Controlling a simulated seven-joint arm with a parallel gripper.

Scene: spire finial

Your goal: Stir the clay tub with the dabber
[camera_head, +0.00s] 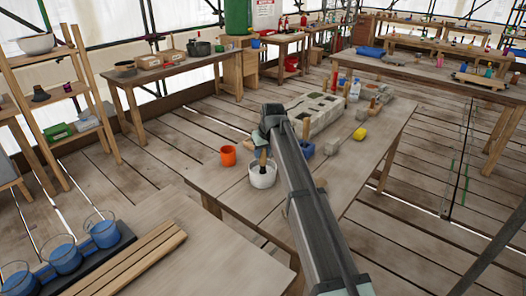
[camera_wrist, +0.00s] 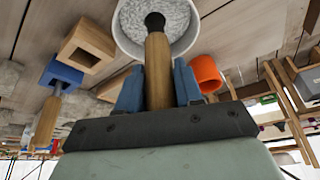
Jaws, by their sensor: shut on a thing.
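The clay tub (camera_head: 262,178) is a round white pot near the left front part of the workbench. Its pale grey, speckled contents show in the wrist view, where the tub (camera_wrist: 123,32) is at the top. The dabber (camera_wrist: 158,70) has a wooden handle and a dark round head. My gripper (camera_wrist: 158,88) is shut on the handle between its blue fingers. The dark head is over the tub's mouth, at or near the contents; I cannot tell how deep. In the head view the dabber's handle (camera_head: 263,158) rises from the tub, and my arm partly hides the area beside it.
An orange cup (camera_head: 228,156) stands just left of the tub. A blue holder (camera_wrist: 66,75) with a wooden-handled tool and a hollow wooden block (camera_wrist: 88,46) are on the other side. A grey stone block (camera_head: 322,108) and a yellow sponge (camera_head: 359,133) lie farther off.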

